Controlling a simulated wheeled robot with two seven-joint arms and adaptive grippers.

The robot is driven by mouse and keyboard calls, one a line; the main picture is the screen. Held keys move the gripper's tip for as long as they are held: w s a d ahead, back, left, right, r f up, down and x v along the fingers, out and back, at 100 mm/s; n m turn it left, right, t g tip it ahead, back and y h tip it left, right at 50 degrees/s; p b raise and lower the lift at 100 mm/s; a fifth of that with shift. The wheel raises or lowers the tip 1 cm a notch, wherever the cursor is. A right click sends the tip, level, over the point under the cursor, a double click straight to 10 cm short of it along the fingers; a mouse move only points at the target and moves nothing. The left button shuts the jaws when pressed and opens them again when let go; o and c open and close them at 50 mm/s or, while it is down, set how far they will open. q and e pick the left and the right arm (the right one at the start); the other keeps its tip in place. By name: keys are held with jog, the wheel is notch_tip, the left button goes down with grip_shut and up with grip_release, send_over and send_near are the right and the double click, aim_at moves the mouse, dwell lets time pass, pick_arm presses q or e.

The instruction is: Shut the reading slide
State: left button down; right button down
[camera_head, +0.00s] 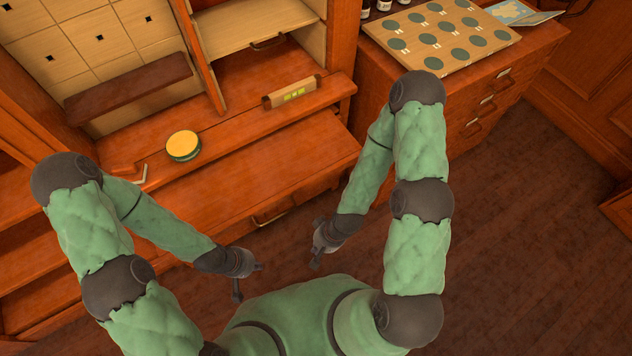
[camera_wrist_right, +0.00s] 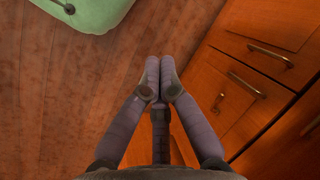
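The reading slide (camera_head: 270,158) looks to be the flat wooden board standing out from the cabinet below the desk ledge in the head view. Its top is bare. A metal handle (camera_head: 268,218) shows just under its front edge; I cannot tell whether it belongs to the slide or to a drawer below. My left gripper (camera_head: 249,282) is open and empty, in front of the board and apart from it. My right gripper (camera_head: 317,263) is also in front of the board, to the right; its fingers (camera_wrist_right: 159,66) are together with nothing between them in the right wrist view.
A drawer chest (camera_head: 500,100) at the right carries a board of dark discs (camera_head: 440,40). The floor (camera_head: 530,230) at right is clear.

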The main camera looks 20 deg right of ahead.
jog(key=s+d+m+g+y+p, duration=0.25)
jog(key=d+m, duration=0.25)
jog(key=m, duration=0.5)
jog(key=w+d+r+m+t+y+p, duration=0.2)
jog(key=w+d+r+m+t+y, duration=0.25)
jog(key=m, duration=0.55)
jog(key=w+d+r+m+t+y+p, duration=0.1)
jog(key=d+r+m+t+y, duration=0.15)
jog(key=d+r+m, duration=0.5)
jog(key=w+d+r+m+t+y+p, duration=0.2)
jog(key=w+d+r+m+t, duration=0.3)
jog(key=m, duration=0.7)
jog(key=b, duration=0.3)
send_near(332, 171)
jog(key=a, duration=0.3)
jog(key=w, duration=0.1)
jog(key=w+a+g+b, duration=0.1)
jog(key=w, duration=0.1)
jog(key=shift+a+r, duration=0.1)
jog(key=shift+r, duration=0.05)
